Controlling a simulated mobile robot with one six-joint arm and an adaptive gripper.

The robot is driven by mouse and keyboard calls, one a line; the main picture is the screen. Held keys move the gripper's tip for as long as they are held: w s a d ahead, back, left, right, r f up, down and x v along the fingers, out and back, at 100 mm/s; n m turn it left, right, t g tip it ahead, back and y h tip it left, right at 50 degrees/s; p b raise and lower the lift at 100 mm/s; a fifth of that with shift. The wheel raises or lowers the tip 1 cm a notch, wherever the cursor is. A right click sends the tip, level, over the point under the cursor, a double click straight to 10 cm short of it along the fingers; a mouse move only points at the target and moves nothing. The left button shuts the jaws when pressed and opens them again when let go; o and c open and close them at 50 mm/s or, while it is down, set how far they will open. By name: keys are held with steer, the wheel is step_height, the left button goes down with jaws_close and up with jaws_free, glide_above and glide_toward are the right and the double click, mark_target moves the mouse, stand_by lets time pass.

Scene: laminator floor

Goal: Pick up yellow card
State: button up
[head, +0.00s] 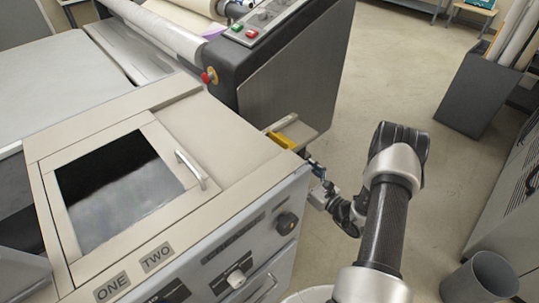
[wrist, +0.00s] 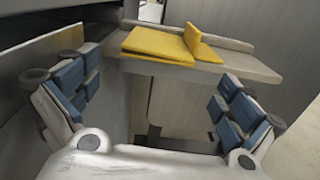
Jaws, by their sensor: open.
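The yellow card (wrist: 160,43) lies on a small grey shelf (wrist: 245,68) in the wrist view. A second yellow piece (wrist: 194,40) stands tilted at its right side; I cannot tell whether the two are joined. In the head view yellow (head: 282,140) shows on the shelf (head: 308,132) at the machine's side. My gripper (wrist: 158,95) is open and empty, its blue-padded fingers apart on either side below the shelf's front edge in the picture. In the head view my gripper (head: 318,178) is near the shelf, partly hidden by the machine corner and my arm.
A beige machine with a dark window (head: 118,185) and a handle (head: 191,169) stands on the left. A dark-sided roller machine (head: 290,70) stands behind the shelf. A grey bin (head: 482,278) and a box of rolls (head: 478,92) stand right. The floor between is clear.

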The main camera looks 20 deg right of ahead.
steer(key=x, duration=0.3)
steer(key=b+x, duration=0.1)
steer(key=x, duration=0.2)
steer(key=shift+w+a+r, duration=0.2)
steer(key=shift+w+r, duration=0.05)
steer(key=shift+w, duration=0.1)
steer(key=shift+c, duration=0.4)
steer(key=c, duration=0.9)
